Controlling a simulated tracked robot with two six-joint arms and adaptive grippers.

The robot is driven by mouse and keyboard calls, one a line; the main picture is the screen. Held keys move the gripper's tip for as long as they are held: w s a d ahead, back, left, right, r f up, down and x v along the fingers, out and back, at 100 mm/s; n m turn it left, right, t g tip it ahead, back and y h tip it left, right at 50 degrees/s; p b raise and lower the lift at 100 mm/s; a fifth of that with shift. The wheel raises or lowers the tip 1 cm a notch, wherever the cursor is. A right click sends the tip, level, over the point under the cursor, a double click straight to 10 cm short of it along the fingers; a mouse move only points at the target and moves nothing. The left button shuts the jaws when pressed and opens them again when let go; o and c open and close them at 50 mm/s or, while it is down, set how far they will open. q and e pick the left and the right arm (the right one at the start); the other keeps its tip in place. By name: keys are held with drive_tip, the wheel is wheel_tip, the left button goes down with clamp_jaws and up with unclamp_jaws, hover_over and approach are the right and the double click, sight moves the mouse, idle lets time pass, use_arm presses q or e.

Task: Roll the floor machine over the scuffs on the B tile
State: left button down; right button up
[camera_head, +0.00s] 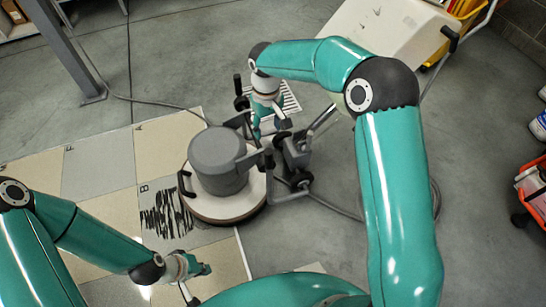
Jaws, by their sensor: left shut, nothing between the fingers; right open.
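The floor machine (217,158) has a grey motor housing on a round cream base with a dark rim, and small wheels at its right side. Its base overlaps the right part of the B tile (146,189). Black scuffs (163,213) show on that tile, left of the base and apparently running up to it. My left gripper (203,269) is shut and empty, low over the tiles in front of the machine. My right gripper (267,123) is open beside the machine's rear upper right; whether it touches the machine's handle is unclear. My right arm hides part of that area.
A dark cable (150,102) runs across the floor behind the machine. A dark post (70,45) stands at upper left. A floor grate (289,98) lies behind my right gripper.

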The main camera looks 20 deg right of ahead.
sight(268, 157)
wheel_tip(268, 157, down, 15)
drive_tip(key=b, duration=0.3)
drive_tip(key=shift+f+b, duration=0.2)
drive_tip(key=shift+b, duration=0.15)
